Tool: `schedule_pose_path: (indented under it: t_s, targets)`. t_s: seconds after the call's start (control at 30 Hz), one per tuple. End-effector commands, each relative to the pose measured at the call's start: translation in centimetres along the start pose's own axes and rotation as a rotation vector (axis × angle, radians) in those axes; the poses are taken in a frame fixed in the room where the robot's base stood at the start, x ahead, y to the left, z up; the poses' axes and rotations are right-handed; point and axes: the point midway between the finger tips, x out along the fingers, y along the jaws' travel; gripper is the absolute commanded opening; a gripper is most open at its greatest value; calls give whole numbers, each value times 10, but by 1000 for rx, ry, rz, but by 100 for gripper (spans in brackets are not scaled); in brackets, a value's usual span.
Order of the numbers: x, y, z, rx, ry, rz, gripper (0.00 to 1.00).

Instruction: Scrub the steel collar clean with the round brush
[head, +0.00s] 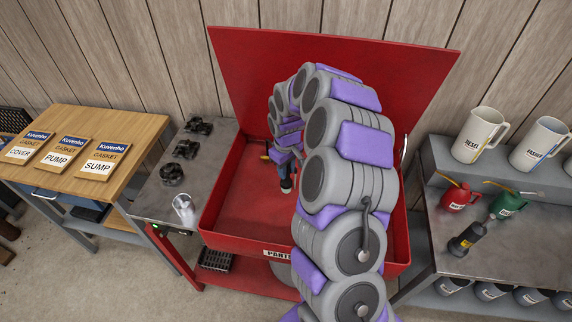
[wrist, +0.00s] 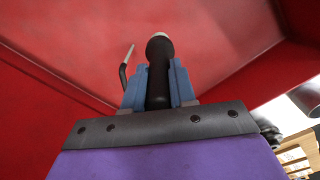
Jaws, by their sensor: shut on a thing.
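My gripper (wrist: 158,90) has blue fingers closed on a black handle, which I take to be the round brush (wrist: 158,70). The handle has a pale tip, and its bristles cannot be made out. In the head view my gripper (head: 288,183) is low inside the red parts washer (head: 235,205), partly hidden by my arm. A shiny silvery cylinder, likely the steel collar (head: 185,210), stands at the front of the grey bench left of the washer. A silvery curved piece, perhaps the same collar (wrist: 307,97), shows at the wrist view's right edge, apart from my gripper.
The washer's red lid (head: 330,55) stands open behind. A bent dark rod with a pale end (wrist: 127,62) is near my fingers. Dark parts (head: 187,150) sit on the grey bench (head: 150,195). Oil cans (head: 457,195) and jugs (head: 480,135) stand at right.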

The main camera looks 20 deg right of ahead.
Motion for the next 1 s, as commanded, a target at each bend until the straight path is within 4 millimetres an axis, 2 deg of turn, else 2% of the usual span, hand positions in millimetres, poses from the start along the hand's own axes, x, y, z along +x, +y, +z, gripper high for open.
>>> schedule_pose_path:
  t_s: [0.6,0.8,1.0]
  targets:
    - [68,-2,1,0,-6,-2,0]
    - [80,-1,1,1,-2,-2,0]
    - [82,-1,1,1,-1,-2,0]
